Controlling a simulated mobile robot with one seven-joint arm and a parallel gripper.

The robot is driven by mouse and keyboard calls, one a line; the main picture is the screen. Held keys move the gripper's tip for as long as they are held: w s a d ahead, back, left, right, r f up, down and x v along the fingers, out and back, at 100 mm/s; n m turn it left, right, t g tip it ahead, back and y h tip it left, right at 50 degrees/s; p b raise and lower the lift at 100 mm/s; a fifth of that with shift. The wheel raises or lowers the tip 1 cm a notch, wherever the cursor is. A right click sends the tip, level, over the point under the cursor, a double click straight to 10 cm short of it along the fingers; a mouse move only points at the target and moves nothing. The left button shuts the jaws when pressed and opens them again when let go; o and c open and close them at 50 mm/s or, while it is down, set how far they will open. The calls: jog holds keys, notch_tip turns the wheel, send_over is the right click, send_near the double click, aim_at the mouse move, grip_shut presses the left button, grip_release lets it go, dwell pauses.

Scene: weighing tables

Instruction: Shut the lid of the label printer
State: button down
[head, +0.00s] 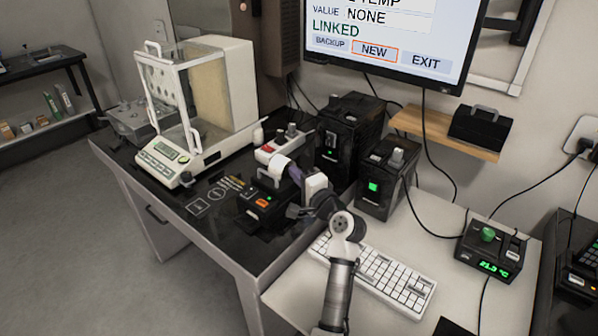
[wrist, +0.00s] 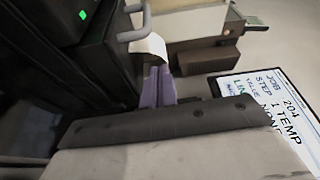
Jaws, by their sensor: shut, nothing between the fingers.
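A low black device with an orange-lit button (head: 262,204) sits on the dark table; it looks like the label printer. A white paper roll (head: 281,166) shows just behind it, beside my fingers. The lid is not clearly made out, as my gripper and wrist cover part of the device. My gripper (head: 294,173) has purple fingers, shut and empty, close to the roll. In the wrist view the fingers (wrist: 158,86) are together, and the white curved paper (wrist: 149,46) is just beyond their tips. I cannot tell whether they touch.
A glass-sided balance (head: 180,110) stands at left. Black boxes (head: 347,135) (head: 386,180) with green lights stand close to the right of my gripper. A keyboard (head: 385,283) lies under my forearm. A monitor (head: 385,40) hangs behind. A small readout box (head: 489,250) is at right.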

jog(key=shift+s+a+f, duration=0.1)
jog(key=shift+s+f, duration=0.1)
jog(key=shift+f, duration=0.1)
jog(key=shift+f, duration=0.1)
dwell(0.4)
